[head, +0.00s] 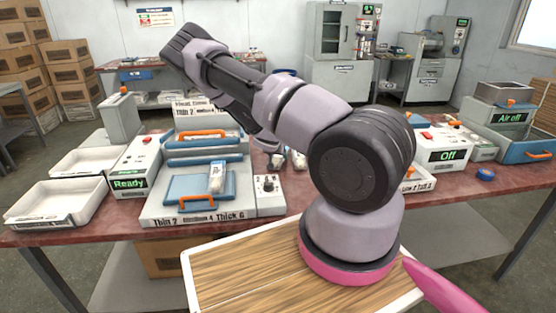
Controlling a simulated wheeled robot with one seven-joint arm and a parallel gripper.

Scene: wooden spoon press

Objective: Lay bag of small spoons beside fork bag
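A small clear bag with pale contents (217,177) stands or leans on the blue plate of the press (183,187) at left centre. I cannot tell whether it holds spoons or forks. Small whitish packets (298,160) show just behind my arm, partly covered by it; their contents are too small to tell. My arm rises from the front, bends at the upper left and folds back down behind its own link. My gripper is mostly hidden there, near the whitish packets; its fingers cannot be made out.
White trays (55,203) and a box reading "Ready" (133,168) stand at the left of the red table (110,231). A control box (268,195) adjoins the press. A machine reading "Off" (444,150) and a blue-fronted bin (525,152) are at the right. A wooden board (235,275) lies in front.

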